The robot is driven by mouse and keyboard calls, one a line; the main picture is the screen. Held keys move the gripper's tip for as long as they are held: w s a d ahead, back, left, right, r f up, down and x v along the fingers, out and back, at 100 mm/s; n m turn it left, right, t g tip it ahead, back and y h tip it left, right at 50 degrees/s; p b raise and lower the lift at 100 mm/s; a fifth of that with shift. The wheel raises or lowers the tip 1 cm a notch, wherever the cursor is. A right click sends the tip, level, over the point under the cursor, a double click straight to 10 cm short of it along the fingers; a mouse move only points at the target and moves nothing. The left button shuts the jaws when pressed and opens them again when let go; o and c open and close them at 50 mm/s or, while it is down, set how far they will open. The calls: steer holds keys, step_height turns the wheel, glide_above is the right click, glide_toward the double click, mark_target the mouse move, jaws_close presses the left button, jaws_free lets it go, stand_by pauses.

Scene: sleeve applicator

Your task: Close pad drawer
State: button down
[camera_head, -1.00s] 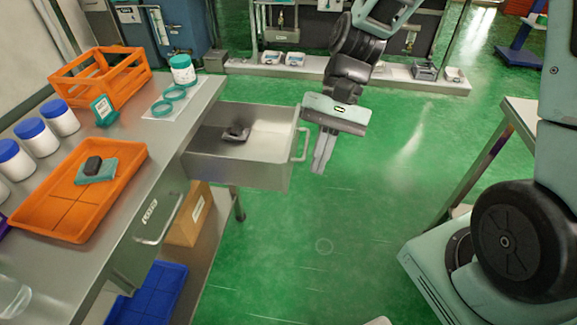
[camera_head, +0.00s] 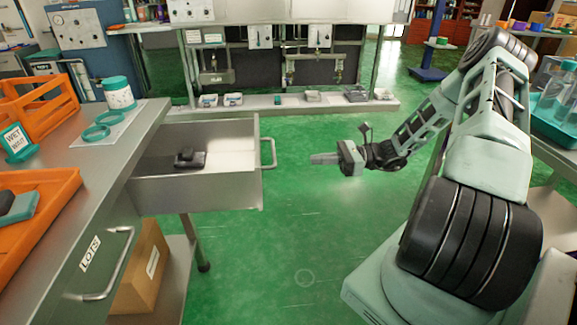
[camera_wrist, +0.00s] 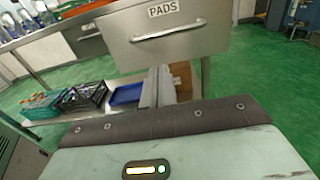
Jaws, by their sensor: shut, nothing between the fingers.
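The pad drawer (camera_head: 215,190) stands pulled out from the metal bench, with a dark pad-like block (camera_head: 184,158) lying inside it. Its bar handle (camera_head: 268,153) is on the right end. In the wrist view the drawer front (camera_wrist: 200,38) bears a "PADS" label above a handle (camera_wrist: 168,31). My gripper (camera_head: 318,158) is to the right of the handle, apart from it, with its fingers pointing left toward the drawer front. The fingers (camera_wrist: 158,86) are shut and empty, and in the wrist view they show below the drawer handle.
A closed drawer labelled "LOTS" (camera_head: 90,253) is in the bench's near side. Orange trays, a lidded jar (camera_head: 119,93) and teal rings (camera_head: 96,132) are on the bench top (camera_head: 93,184). A cardboard box (camera_head: 140,268) sits below. Green floor between drawer and arm is clear.

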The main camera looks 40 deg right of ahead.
steer(key=x, duration=1.3)
steer(key=shift+a+b, duration=0.2)
steer(key=shift+b, duration=0.15)
steer(key=shift+w, duration=0.1)
steer(key=p+x, duration=0.4)
steer(key=x, duration=2.5)
steer(key=shift+d, duration=0.1)
steer(key=shift+w+r, duration=0.1)
steer(key=shift+w, duration=0.05)
steer(key=shift+a+r, duration=0.1)
steer(key=shift+a, duration=0.15)
